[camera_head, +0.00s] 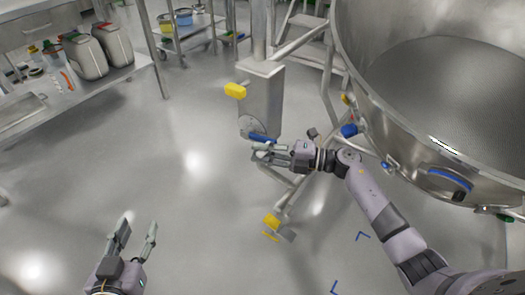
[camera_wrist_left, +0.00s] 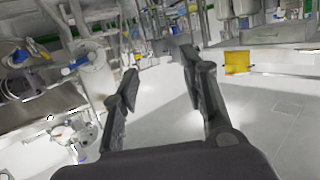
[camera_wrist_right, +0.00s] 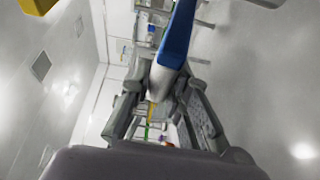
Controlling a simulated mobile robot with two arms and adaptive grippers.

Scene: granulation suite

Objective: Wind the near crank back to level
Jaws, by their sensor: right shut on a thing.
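The near crank has a round grey hub (camera_head: 247,124) on the side of an upright steel column box (camera_head: 262,92). Its blue handle (camera_head: 263,138) points to the right and slightly down in the head view. My right gripper (camera_head: 262,151) is at the handle with its fingers shut on it. In the right wrist view the blue handle (camera_wrist_right: 178,35) runs down between the fingers, and its grey end meets them. The fingers hide part of the crank. My left gripper (camera_head: 138,228) is open and empty over bare floor, and it also shows open in the left wrist view (camera_wrist_left: 160,68).
A large steel bowl (camera_head: 385,118) stands right of the column, close to my right arm. Yellow blocks stick out at the column (camera_head: 235,90) and the lower frame (camera_head: 272,221). A steel bench (camera_head: 85,88) with containers stands at left. The floor between is clear.

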